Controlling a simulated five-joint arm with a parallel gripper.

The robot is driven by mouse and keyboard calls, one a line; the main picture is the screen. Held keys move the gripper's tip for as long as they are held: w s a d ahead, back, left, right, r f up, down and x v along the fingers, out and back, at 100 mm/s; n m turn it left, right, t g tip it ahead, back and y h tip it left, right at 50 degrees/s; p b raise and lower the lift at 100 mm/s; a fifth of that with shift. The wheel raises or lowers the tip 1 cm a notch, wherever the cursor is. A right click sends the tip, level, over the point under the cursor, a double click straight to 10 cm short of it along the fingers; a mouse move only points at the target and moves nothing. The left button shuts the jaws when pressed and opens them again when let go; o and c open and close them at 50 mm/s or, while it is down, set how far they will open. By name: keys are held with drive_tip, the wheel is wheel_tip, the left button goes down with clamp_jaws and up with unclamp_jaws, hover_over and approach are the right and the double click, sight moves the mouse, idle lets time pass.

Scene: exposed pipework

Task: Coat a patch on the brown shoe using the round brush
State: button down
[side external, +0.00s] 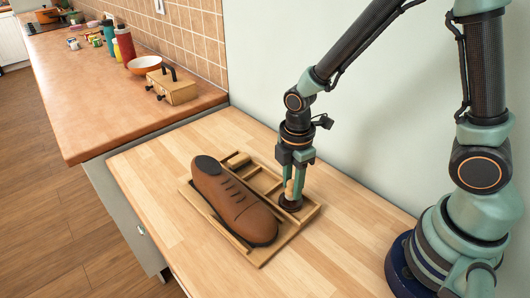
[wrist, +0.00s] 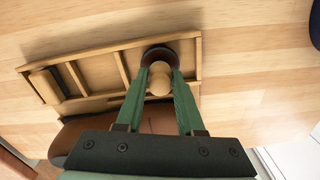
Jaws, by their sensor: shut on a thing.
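The brown shoe (side external: 233,201) lies on a wooden tray (side external: 246,251) in the side external view, with a dark opening at its far end. Part of it shows low in the wrist view (wrist: 92,133), mostly hidden by my gripper. My gripper (side external: 292,191) points down at the tray's right side, beside the shoe. In the wrist view its green fingers (wrist: 160,88) are shut on the pale wooden handle of the round brush (wrist: 160,79). The brush's round dark head (wrist: 159,53) is below, at the tray's end compartment. I cannot tell whether it touches the tray floor.
The wooden table (side external: 345,248) is clear around the tray. A wall stands behind the table.

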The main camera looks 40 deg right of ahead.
sight(293, 181)
drive_tip(key=shift+f, duration=0.55)
idle(1.3)
drive_tip(key=shift+r, duration=3.55)
